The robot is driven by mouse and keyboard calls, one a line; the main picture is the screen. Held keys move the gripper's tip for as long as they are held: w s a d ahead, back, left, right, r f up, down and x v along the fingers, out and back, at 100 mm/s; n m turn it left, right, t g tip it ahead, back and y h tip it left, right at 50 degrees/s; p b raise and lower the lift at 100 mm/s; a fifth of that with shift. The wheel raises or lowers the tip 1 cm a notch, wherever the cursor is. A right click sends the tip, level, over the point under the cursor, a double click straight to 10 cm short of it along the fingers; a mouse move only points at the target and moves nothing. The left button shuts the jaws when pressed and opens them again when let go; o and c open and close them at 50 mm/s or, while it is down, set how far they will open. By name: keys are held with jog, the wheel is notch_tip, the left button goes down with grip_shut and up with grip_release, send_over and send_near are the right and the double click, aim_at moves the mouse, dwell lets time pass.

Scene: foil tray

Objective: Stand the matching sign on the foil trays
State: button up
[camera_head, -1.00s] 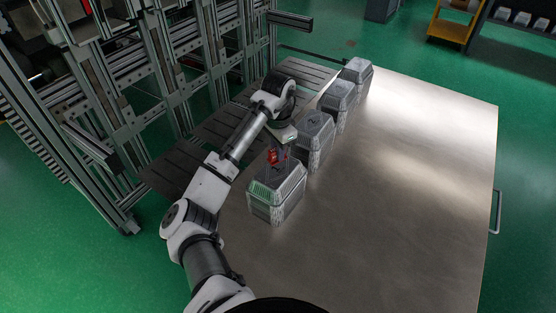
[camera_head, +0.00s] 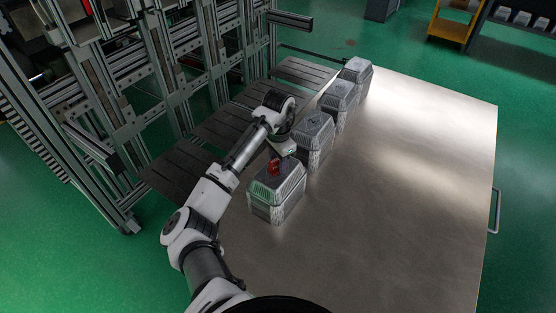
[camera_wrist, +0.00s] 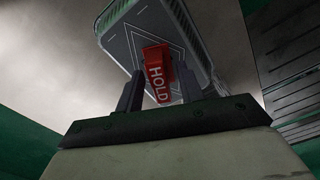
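A small red sign reading HOLD (camera_wrist: 158,72) is between the two fingers of my gripper (camera_wrist: 160,92) in the wrist view. My gripper looks shut on it. In the head view, my gripper (camera_head: 277,160) holds the red sign (camera_head: 273,168) low over the top of the nearest foil-tray stack (camera_head: 290,191). This silvery stack has a green patch on its near side, and its dark top with a pale outline shows in the wrist view (camera_wrist: 125,38). Whether the sign's foot touches the top is hidden.
More similar grey stacks stand in a row behind it: one close behind (camera_head: 316,140), then another (camera_head: 340,97) and a far one (camera_head: 358,68). The metal table (camera_head: 400,190) is clear to the right. Dark slatted panels (camera_head: 215,130) and a metal frame stand left.

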notch_tip(320, 180, up, 12)
jog(key=shift+r, duration=0.2)
dwell(0.4)
